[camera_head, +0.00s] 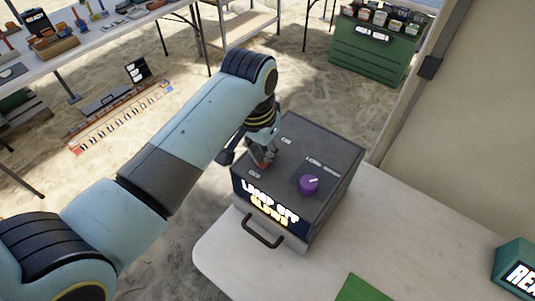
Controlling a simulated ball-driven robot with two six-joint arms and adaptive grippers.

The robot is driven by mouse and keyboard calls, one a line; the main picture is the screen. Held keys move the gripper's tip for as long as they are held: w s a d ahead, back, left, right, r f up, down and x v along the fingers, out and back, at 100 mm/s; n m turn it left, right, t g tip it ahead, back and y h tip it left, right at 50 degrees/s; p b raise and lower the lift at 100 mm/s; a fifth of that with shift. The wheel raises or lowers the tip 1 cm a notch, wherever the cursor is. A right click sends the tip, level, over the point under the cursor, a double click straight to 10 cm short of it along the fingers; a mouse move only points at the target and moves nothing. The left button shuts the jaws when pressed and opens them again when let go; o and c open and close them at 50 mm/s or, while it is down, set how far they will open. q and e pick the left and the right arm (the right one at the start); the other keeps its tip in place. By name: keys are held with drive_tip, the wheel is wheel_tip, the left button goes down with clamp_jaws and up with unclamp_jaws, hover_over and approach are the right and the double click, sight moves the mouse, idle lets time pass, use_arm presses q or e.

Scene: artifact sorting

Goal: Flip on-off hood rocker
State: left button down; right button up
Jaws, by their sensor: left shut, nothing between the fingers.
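A dark grey hood box (325,153) stands on a pale table, with a front panel (268,206) that reads "LAMP OFF" and a second line in yellow that is hard to read. A purple knob (309,184) sits on its top face. My left gripper (264,163) points down at the left part of the top face, shut and with nothing in it. A small red part shows at its fingertips; the rocker there is mostly hidden by the gripper, and I cannot tell if they touch. My right gripper is out of view.
The pale table (430,235) is clear to the right of the box, apart from a green mat (361,288) and a teal labelled box (516,268) at the right. A black handle (262,232) sticks out from the box front. A tool table (95,35) stands behind.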

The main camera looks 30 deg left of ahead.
use_arm(q)
drive_tip(key=shift+r+p, duration=1.2)
drive_tip(key=shift+r, duration=2.35)
